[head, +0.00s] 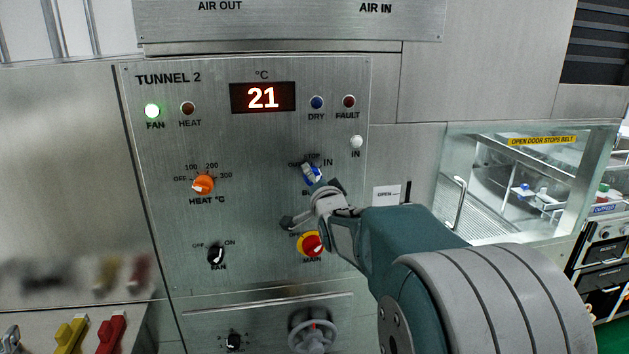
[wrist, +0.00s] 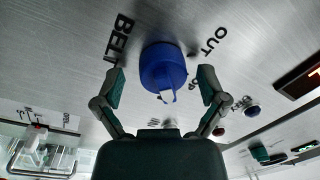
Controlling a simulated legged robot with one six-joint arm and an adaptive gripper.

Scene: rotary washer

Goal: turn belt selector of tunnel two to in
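The belt selector is a blue knob (head: 312,174) with a white pointer on the TUNNEL 2 panel (head: 240,140). An IN label is at its upper right; the label at its upper left is hard to read in the head view. The knob shows large in the wrist view (wrist: 163,68), beside the labels BELT and OUT. My gripper (head: 311,205) is open, just in front of and below the knob in the head view. In the wrist view my gripper (wrist: 160,80) has one finger on each side of the knob, with visible gaps. I cannot tell the pointer's exact setting.
The red-and-yellow MAIN switch (head: 312,244) is close below my gripper. The orange HEAT knob (head: 203,184) and black FAN knob (head: 216,256) are to the left. A handwheel (head: 313,334) is lower down.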

